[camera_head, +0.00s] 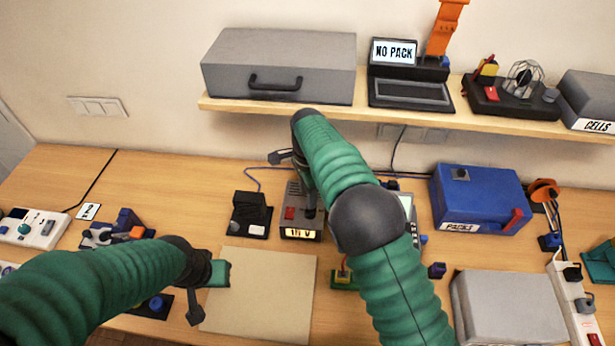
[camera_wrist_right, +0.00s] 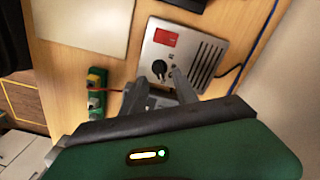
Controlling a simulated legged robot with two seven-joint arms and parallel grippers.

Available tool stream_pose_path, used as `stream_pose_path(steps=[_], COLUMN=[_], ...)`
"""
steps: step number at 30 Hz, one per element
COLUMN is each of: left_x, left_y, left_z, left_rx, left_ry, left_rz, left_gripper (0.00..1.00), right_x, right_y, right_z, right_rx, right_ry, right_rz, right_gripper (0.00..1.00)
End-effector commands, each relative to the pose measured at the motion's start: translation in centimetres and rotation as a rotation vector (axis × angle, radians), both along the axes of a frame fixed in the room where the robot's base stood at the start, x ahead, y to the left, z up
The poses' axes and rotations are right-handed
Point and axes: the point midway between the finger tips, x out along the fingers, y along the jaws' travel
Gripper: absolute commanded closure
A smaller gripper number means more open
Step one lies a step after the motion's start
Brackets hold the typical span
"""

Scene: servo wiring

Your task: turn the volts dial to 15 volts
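The grey power supply (camera_head: 297,192) stands on the bench behind the tan mat. Its red switch (camera_head: 290,213) and lit volts display (camera_head: 300,233) show; the display's digits are hard to read, perhaps 10 V. In the right wrist view the black dial (camera_wrist_right: 158,68) is on the supply's panel, near the red switch (camera_wrist_right: 165,38). My right gripper (camera_wrist_right: 158,84) is open, its two fingers apart at the dial; I cannot tell whether they touch it. In the head view my right gripper (camera_head: 309,205) partly covers the panel. My left gripper (camera_head: 207,285) hangs over the mat's left edge.
The tan mat (camera_head: 270,290) is bare on its right. A black stand (camera_head: 250,215) is just left of the supply. A blue box (camera_head: 478,198) and a grey box (camera_head: 510,310) stand to the right. The shelf (camera_head: 400,118) overhangs the back.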

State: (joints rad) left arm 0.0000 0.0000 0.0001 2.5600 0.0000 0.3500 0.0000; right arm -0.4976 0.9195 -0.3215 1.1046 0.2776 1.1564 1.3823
Motion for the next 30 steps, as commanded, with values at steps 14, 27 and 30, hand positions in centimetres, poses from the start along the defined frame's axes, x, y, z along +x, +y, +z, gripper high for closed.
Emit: stream_pose_path(steps=[14, 27, 30], left_x=[0.0, 0.0, 0.0], left_y=[0.0, 0.0, 0.0], left_z=[-0.7, -0.7, -0.8], left_rx=[0.000, 0.000, 0.000], left_ry=[0.000, 0.000, 0.000], left_rz=[0.000, 0.000, 0.000], left_gripper=[1.00, 1.00, 1.00], right_x=[0.2, 0.2, 0.2], right_y=[0.2, 0.2, -0.3], right_z=[10.4, 10.6, 10.5], right_rx=[0.000, 0.000, 0.002], right_ry=[0.000, 0.001, -0.001], right_rz=[-0.001, 0.000, 0.006], right_gripper=[0.65, 0.65, 0.65])
